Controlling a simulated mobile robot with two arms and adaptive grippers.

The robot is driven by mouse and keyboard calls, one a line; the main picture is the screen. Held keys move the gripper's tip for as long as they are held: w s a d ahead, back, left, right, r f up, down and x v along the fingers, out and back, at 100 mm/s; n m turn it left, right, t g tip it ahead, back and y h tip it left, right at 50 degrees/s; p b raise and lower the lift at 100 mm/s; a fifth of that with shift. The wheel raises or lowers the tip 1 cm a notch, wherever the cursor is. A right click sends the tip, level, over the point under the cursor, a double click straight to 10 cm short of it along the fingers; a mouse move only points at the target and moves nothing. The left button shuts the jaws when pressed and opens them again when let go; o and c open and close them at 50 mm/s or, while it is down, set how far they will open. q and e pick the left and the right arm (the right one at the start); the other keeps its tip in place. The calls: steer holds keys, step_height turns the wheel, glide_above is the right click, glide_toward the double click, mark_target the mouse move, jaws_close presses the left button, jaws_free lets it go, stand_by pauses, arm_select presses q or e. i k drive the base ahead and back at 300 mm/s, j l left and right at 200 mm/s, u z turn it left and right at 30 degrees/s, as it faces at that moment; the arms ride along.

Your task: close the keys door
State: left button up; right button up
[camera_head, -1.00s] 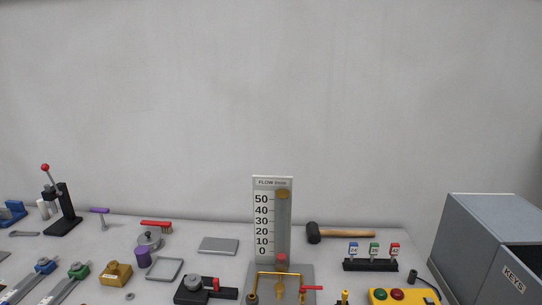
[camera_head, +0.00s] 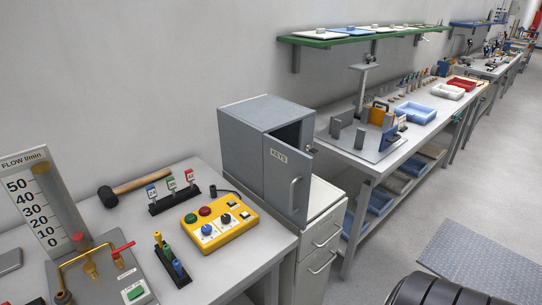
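The grey keys cabinet (camera_head: 244,137) stands on a white drawer unit against the wall, in the middle of the head view. Its door (camera_head: 287,178), with a "KEYS" label and a vertical bar handle (camera_head: 294,195), stands partly open. A dark gap shows between the door's upper edge and the cabinet body at the right. The inside is mostly hidden by the door. Neither of my grippers is in view.
The drawer unit (camera_head: 318,233) with handles is below the cabinet. A bench at left holds a yellow control box (camera_head: 219,222), a mallet (camera_head: 108,195) and a flow gauge (camera_head: 45,199). Another bench (camera_head: 390,150) runs to the right.

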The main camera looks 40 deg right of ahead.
mark_target(287, 171)
steer(key=z, duration=1.45)
